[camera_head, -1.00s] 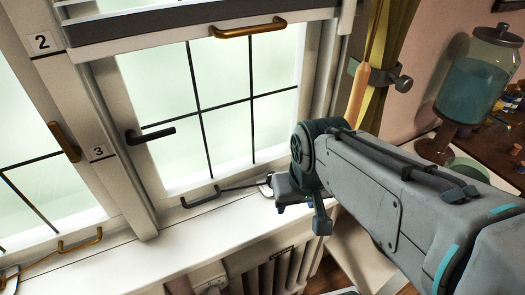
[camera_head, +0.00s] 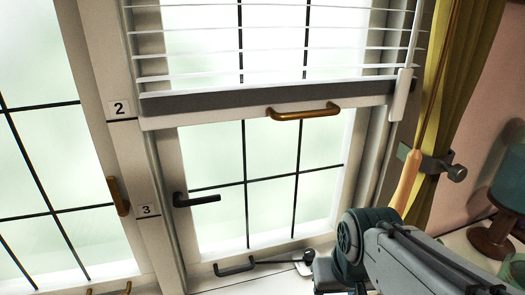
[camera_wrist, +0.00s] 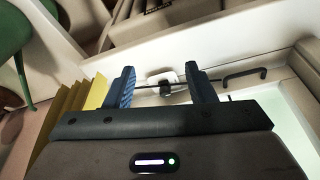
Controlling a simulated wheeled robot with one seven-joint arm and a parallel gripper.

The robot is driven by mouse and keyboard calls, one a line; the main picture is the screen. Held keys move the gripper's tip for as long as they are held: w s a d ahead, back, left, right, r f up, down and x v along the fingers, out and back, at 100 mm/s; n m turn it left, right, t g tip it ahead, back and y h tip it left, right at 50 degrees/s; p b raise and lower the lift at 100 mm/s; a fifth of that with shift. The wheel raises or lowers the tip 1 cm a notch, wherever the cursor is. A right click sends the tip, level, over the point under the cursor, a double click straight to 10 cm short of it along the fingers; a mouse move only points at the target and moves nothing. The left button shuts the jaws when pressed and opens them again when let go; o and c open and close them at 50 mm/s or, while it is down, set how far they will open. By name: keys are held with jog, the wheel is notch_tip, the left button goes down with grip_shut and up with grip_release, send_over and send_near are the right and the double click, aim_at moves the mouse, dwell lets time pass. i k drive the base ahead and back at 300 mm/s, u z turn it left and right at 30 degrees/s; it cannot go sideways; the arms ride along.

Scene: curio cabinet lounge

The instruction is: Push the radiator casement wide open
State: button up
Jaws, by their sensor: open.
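The casement (camera_head: 190,158) above the radiator has a pale frame and frosted panes with dark bars. It appears to sit flush in its frame. Its black lever handle (camera_head: 197,200) is on the left side and points right. A black stay bar (camera_head: 236,268) runs along the bottom, and it also shows in the wrist view (camera_wrist: 244,77). My gripper (camera_wrist: 160,88) is open, its two blue fingers apart. The stay's white end plate (camera_wrist: 163,76) and dark peg show between the fingertips; I cannot tell whether they touch.
A lowered blind (camera_head: 240,101) with a brass pull (camera_head: 304,111) covers the upper window. A yellow curtain (camera_head: 447,80) and a cord with a wooden toggle (camera_head: 407,178) hang at right, near a metal holdback (camera_head: 437,165). A green chair (camera_wrist: 14,40) shows in the wrist view.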

aim_at(167, 140)
jog(key=z, duration=1.8)
jog(key=k, duration=0.7)
jog(key=u, duration=1.05)
